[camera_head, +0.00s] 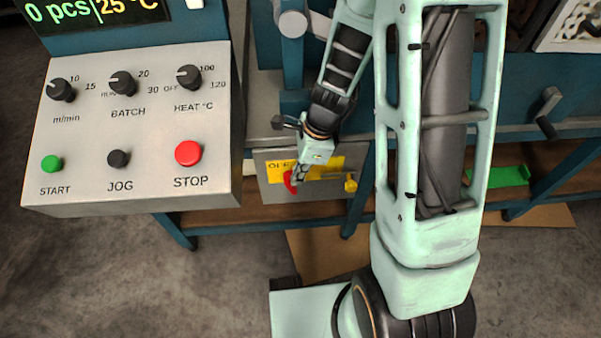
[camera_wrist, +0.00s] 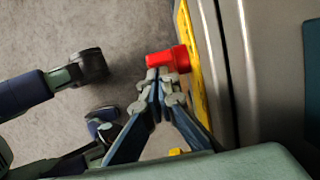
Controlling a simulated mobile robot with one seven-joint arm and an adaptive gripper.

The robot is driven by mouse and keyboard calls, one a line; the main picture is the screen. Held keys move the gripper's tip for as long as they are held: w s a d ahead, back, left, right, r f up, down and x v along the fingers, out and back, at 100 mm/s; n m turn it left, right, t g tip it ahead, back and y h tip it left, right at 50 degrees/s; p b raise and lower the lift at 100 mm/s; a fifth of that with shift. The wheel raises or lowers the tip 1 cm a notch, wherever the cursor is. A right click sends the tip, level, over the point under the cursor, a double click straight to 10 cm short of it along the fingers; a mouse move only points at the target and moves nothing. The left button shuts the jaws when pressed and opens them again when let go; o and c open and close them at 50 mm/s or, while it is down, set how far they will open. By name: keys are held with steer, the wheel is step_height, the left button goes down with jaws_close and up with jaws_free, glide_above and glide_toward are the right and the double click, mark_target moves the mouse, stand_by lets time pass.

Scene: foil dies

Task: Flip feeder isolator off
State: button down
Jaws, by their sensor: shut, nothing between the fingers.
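The feeder isolator is a red rotary handle (camera_head: 290,181) on a yellow plate (camera_head: 322,170), on the front of a grey box (camera_head: 268,158) below the machine bench. In the wrist view the red handle (camera_wrist: 172,59) sticks out from the yellow plate (camera_wrist: 190,50). My gripper (camera_head: 297,178) is at the handle and partly covers it in the head view. In the wrist view my gripper (camera_wrist: 158,74) has its fingertips together, right at the handle's near side; they look to be touching it. Nothing is between the fingers. The handle's exact angle is hard to tell.
A yellow padlock-like piece (camera_head: 351,183) hangs at the box's right. The control panel (camera_head: 140,125) with knobs and START, JOG and STOP buttons juts out at the left. A green tray (camera_head: 510,176) lies on the shelf at right. Open floor (camera_head: 130,275) lies in front.

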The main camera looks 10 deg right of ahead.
steer(key=shift+a+r+p, duration=0.3)
steer(key=shift+a+p, duration=0.4)
steer(key=shift+p, duration=0.05)
steer(key=shift+a+p, duration=0.5)
steer(key=shift+a, duration=0.1)
steer(key=shift+w+a+f+p, duration=0.1)
steer(key=shift+a+f+p, duration=0.2)
steer(key=shift+a, duration=0.25)
steer(key=shift+a+f+p, duration=0.25)
steer(key=shift+a, duration=0.25)
steer(key=shift+a+f, duration=0.1)
steer(key=v, duration=1.2)
